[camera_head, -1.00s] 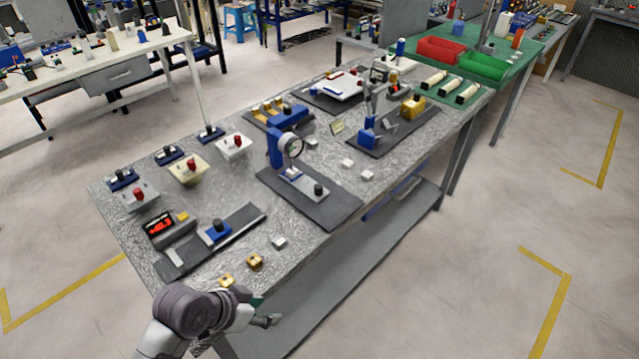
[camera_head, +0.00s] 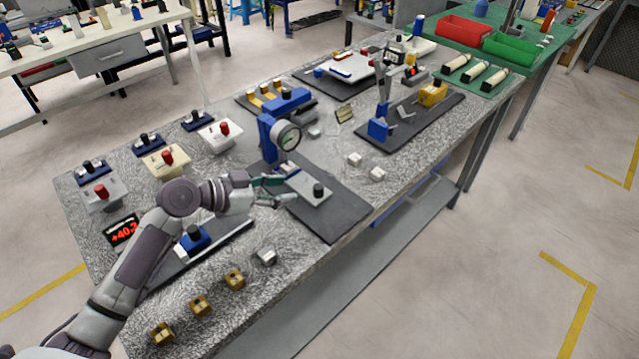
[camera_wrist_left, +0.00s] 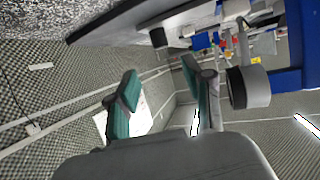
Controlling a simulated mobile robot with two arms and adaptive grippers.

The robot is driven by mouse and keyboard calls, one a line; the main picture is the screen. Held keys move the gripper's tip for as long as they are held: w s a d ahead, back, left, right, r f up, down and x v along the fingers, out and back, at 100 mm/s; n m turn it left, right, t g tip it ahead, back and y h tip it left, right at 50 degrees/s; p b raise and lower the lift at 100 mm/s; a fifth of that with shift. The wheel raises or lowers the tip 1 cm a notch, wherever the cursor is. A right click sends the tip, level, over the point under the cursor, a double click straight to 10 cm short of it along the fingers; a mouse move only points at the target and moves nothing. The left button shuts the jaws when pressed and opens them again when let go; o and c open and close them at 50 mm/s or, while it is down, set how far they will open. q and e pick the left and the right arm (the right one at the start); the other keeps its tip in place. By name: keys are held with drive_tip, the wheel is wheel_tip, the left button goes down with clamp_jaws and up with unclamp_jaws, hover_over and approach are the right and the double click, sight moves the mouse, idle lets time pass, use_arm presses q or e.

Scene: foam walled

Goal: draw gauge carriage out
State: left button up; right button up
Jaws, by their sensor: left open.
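The dial gauge stand (camera_head: 266,135), blue with a round white dial (camera_head: 288,137), stands on a dark plate. A flat silver carriage (camera_head: 302,184) with an upright black knob (camera_head: 319,190) extends from under the dial along this plate. My left gripper (camera_head: 288,189) is open, its teal-padded fingers over or beside the carriage, just left of the knob; I cannot tell whether they touch it. In the left wrist view the gap between the fingers (camera_wrist_left: 165,95) is empty. A small black knob (camera_wrist_left: 158,37) shows above the gap. My right gripper is not in view.
A red readout (camera_head: 124,233) and a blue-block slide (camera_head: 194,239) lie near my left arm. Brass blocks (camera_head: 199,304) line the near edge. Red-knobbed boxes (camera_head: 165,160) stand behind the arm. Small white blocks (camera_head: 354,159) lie right of the gauge plate.

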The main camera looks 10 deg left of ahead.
sight(317, 187)
use_arm(q)
drive_tip(key=x, duration=0.4)
drive_tip(key=shift+w+d+p, duration=0.1)
drive_tip(key=shift+w+p, duration=0.2)
drive_tip(key=shift+p, duration=0.1)
drive_tip(key=p+x, duration=0.1)
drive_tip(key=x, duration=0.4)
drive_tip(key=shift+d+f, duration=0.15)
drive_tip(key=shift+f, duration=0.1)
drive_tip(key=shift+w+d+f, duration=0.25)
drive_tip(key=shift+w+d, duration=0.05)
drive_tip(key=shift+w, duration=0.05)
drive_tip(key=c, duration=0.7)
clamp_jaws()
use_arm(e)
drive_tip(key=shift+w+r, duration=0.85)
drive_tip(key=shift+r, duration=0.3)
